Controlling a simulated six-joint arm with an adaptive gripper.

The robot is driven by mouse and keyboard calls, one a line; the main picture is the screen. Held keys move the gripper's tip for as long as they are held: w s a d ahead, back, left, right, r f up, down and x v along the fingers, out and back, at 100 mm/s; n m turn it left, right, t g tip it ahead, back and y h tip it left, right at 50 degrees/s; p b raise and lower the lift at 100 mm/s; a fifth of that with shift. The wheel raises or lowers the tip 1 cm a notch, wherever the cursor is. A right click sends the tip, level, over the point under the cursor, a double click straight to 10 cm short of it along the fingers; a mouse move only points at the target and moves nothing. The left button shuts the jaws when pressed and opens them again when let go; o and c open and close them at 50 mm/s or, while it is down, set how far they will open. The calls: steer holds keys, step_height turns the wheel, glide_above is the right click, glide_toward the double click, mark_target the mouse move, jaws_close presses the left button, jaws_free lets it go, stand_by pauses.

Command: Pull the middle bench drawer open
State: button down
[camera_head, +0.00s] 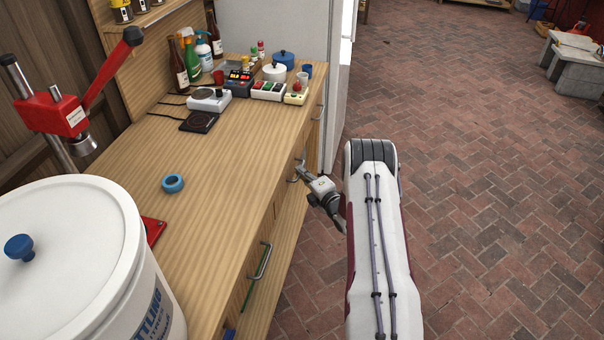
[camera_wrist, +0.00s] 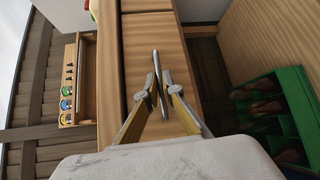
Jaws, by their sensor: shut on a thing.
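The wooden bench (camera_head: 225,160) has a row of drawers along its front side, each with a metal bar handle. The middle drawer's handle (camera_head: 293,176) is partly hidden by my gripper (camera_head: 303,170). In the wrist view the handle (camera_wrist: 156,62) stands between the two fingertips of my gripper (camera_wrist: 161,90), which is shut on it. The wooden middle drawer front (camera_wrist: 150,35) is behind the handle. The drawer looks about flush with the bench front; any small gap is hidden.
The near drawer handle (camera_head: 262,262) and far handle (camera_head: 320,110) stick out beside the middle one. A green crate (camera_wrist: 275,110) with bottles is in the wrist view. A white bucket (camera_head: 70,260) stands at lower left.

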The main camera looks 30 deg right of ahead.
steer(key=shift+s+d, duration=0.1)
steer(key=s+d, duration=2)
steer(key=shift+s, duration=0.15)
steer(key=c, duration=2.2)
jaws_free()
steer(key=shift+d, duration=0.1)
steer(key=shift+s+r, duration=0.3)
steer(key=shift+s, duration=1.65)
steer(key=shift+s+r, duration=0.3)
steer(key=shift+s, duration=1.7)
steer(key=shift+s+r, duration=0.3)
steer(key=shift+s, duration=1.65)
